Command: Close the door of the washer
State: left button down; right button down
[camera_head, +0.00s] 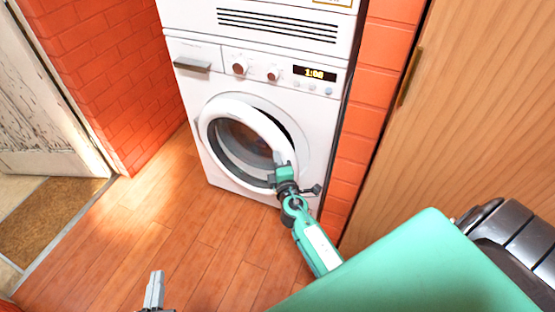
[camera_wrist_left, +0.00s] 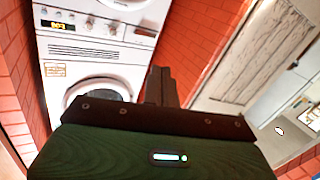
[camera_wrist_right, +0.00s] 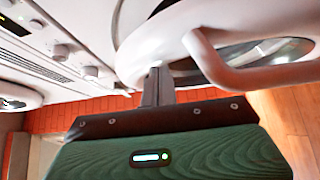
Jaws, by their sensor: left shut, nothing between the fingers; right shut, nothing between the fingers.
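The white washer (camera_head: 235,90) stands against the brick wall in the head view. Its round door (camera_head: 222,115) is slightly ajar, with a dark gap along its upper right edge. My right gripper (camera_head: 284,172) is shut and empty at the door's lower right edge. In the right wrist view, its fingertips (camera_wrist_right: 156,80) are close to the white door rim (camera_wrist_right: 150,40), left of a looped handle (camera_wrist_right: 245,72). I cannot tell whether they touch. My left gripper (camera_head: 154,288) is shut and empty, low in the head view, away from the washer. Its fingers also show in the left wrist view (camera_wrist_left: 161,85).
A second white appliance (camera_head: 275,20) is stacked above the washer. A wooden cabinet (camera_head: 480,110) stands at the right, beyond a brick strip. A worn white door (camera_head: 40,110) and a brown mat (camera_head: 45,210) are at the left. The wooden floor (camera_head: 165,215) before the washer is clear.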

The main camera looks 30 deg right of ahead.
aim_at(285, 150)
jog(key=shift+d, duration=0.1)
jog(key=d, duration=0.1)
jog(key=w+d, duration=0.1)
jog(key=d, duration=0.1)
jog(key=shift+w+d, duration=0.1)
jog(key=shift+w, duration=0.1)
jog(key=shift+w+d, duration=0.1)
jog(key=shift+d, duration=0.1)
pick_arm(q)
jog(key=shift+w+a+r+t, duration=0.15)
jog(key=shift+w+r+t, duration=0.15)
jog(key=shift+r, duration=0.35)
pick_arm(e)
jog(key=shift+a, duration=0.1)
jog(key=shift+r, duration=0.15)
